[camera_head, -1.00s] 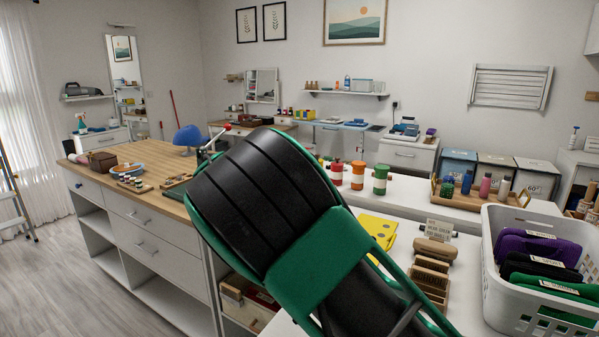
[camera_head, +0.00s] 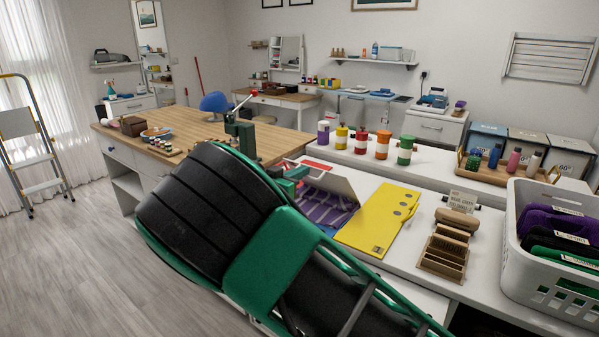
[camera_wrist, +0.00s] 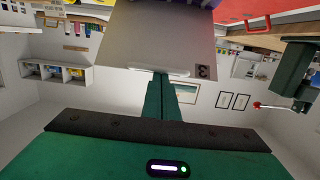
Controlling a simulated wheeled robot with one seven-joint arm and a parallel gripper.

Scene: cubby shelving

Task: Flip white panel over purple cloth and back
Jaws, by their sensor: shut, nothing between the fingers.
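The white panel (camera_head: 331,182) is tilted up over the purple cloth (camera_head: 318,212) on the white counter. The cloth has pale stripes and lies partly under the panel. My gripper (camera_head: 294,175) is at the panel's left side, partly hidden by my large black and green arm. In the wrist view, the shut green fingers (camera_wrist: 165,79) reach the edge of the panel (camera_wrist: 150,38), by a pale strip. The fingers hold nothing; I cannot tell whether they touch the panel.
A yellow folder (camera_head: 378,222) lies right of the cloth. Several coloured jars (camera_head: 381,145) stand behind it. A wooden rack (camera_head: 443,256) and a white basket (camera_head: 548,285) of folded cloths stand at right. A red-knobbed lever press (camera_head: 240,130) stands behind my arm.

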